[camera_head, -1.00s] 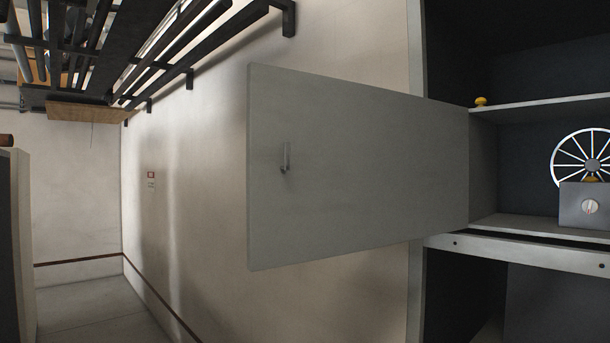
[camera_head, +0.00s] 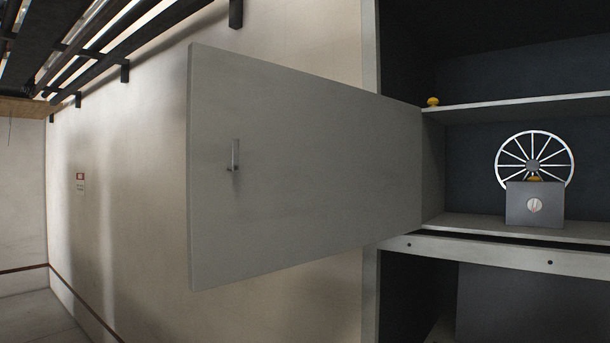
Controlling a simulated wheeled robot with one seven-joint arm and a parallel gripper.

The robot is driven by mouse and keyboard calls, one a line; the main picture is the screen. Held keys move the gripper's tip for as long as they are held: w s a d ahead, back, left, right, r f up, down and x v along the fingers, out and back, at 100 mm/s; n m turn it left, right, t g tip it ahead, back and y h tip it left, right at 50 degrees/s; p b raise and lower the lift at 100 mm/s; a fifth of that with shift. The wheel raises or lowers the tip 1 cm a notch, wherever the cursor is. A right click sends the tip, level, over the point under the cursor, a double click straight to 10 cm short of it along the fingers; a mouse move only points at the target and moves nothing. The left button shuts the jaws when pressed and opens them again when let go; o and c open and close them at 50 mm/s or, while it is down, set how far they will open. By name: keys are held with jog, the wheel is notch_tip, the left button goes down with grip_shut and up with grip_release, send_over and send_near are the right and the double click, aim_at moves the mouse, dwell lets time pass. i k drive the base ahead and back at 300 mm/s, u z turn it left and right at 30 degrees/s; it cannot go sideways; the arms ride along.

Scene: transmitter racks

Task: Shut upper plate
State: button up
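The upper plate (camera_head: 300,165) is a grey hinged door on the rack (camera_head: 370,305). It stands wide open, reaching out to the left from the rack's side. A small upright metal handle (camera_head: 235,155) sits near its free left edge. Behind the hinge side, the rack's upper compartment is open to view. My gripper is not in view.
In the compartment are a spoked wheel (camera_head: 513,150), a grey box with a round dial (camera_head: 520,212) and a yellow knob (camera_head: 433,101) at the shelf (camera_head: 530,107). A pale wall (camera_head: 120,200) lies behind the door. Dark overhead rails (camera_head: 100,45) run at upper left.

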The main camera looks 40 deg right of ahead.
aim_at(328, 168)
jog(key=i, duration=1.05)
jog(key=z, duration=1.1)
jog(key=k, duration=1.1)
jog(key=u, duration=0.7)
